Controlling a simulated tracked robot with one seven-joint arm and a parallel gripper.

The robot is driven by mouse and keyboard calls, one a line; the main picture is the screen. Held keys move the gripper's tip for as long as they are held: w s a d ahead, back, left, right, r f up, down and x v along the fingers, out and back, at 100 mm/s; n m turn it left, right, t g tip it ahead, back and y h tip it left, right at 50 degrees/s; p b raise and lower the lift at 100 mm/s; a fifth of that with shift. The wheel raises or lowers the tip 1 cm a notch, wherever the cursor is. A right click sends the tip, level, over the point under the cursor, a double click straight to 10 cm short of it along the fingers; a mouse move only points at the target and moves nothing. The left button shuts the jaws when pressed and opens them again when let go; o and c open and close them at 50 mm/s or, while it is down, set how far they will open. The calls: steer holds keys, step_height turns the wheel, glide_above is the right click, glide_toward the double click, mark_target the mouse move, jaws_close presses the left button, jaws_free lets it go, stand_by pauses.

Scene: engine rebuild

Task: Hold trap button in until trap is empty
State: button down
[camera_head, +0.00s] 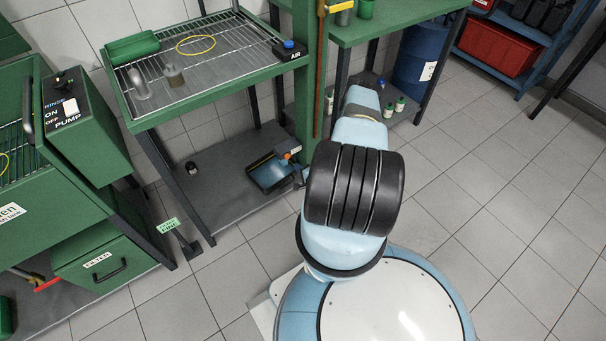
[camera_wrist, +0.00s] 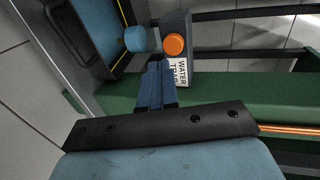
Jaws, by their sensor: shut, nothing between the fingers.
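The water trap (camera_wrist: 178,22) is a dark grey box with a white label reading "WATER TRAP" in the wrist view. A round orange button (camera_wrist: 175,45) sits on its face. A blue cylindrical part (camera_wrist: 137,38) juts out beside the button. My gripper (camera_wrist: 154,72) is shut and empty, its blue fingers pointing toward the trap. Its tips show just below and left of the button, and I see no contact with it. In the head view, a small orange spot (camera_head: 293,152) shows at the trap, left of my arm, which hides most of that area.
A dark-rimmed tray with blue inside (camera_head: 270,173) lies on the grey lower shelf (camera_head: 222,180) beside the trap. A green post (camera_head: 307,90) stands close by. A green bench with a wire rack (camera_head: 130,112) is above the shelf. The floor at right is clear.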

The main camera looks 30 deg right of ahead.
mark_target(288, 158)
steer(key=shift+r+x, duration=0.2)
steer(key=shift+x, duration=0.65)
steer(key=shift+r+x, duration=0.15)
steer(key=shift+x, duration=0.7)
steer(key=shift+r+x, duration=0.2)
steer(key=shift+x, duration=0.65)
steer(key=shift+w, duration=0.15)
